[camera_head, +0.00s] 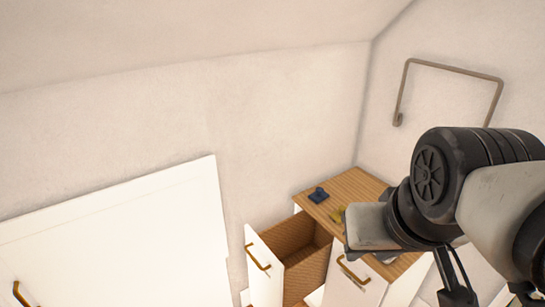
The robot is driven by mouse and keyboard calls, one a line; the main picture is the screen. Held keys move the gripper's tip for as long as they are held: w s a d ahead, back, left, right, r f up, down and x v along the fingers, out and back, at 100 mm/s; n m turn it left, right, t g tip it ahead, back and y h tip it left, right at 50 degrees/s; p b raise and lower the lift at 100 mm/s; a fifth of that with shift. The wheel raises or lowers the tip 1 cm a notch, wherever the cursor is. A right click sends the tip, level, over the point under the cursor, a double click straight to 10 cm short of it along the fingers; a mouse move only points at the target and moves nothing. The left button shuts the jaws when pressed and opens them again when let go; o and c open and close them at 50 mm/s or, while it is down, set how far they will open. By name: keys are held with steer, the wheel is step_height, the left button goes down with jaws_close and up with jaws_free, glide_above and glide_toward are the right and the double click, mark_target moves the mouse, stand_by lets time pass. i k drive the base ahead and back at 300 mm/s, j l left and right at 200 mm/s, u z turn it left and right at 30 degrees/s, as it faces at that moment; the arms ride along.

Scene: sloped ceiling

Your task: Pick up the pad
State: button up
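A small dark blue object (318,195) lies on the wooden top of a low cabinet, near its back left edge. A small yellow object (338,214) lies closer to my arm, partly hidden behind my grey arm link. Which of the two is the pad I cannot tell; both are too small to make out. My arm comes in from the right, over the cabinet. Dark parts at the bottom right look like my gripper (456,283), to the right of and apart from both objects. Its fingers are not clear, and no object shows in it.
The wooden-topped cabinet (354,184) stands by the wall corner. A drawer (307,262) with a white front and brass handle is pulled out. A large white panel (120,240) stands at left. A metal rail (455,68) is on the right wall.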

mark_target(318, 196)
steer(key=z, duration=3.7)
steer(key=u, duration=3.45)
steer(key=i+l+u, duration=0.25)
steer(key=i, duration=0.2)
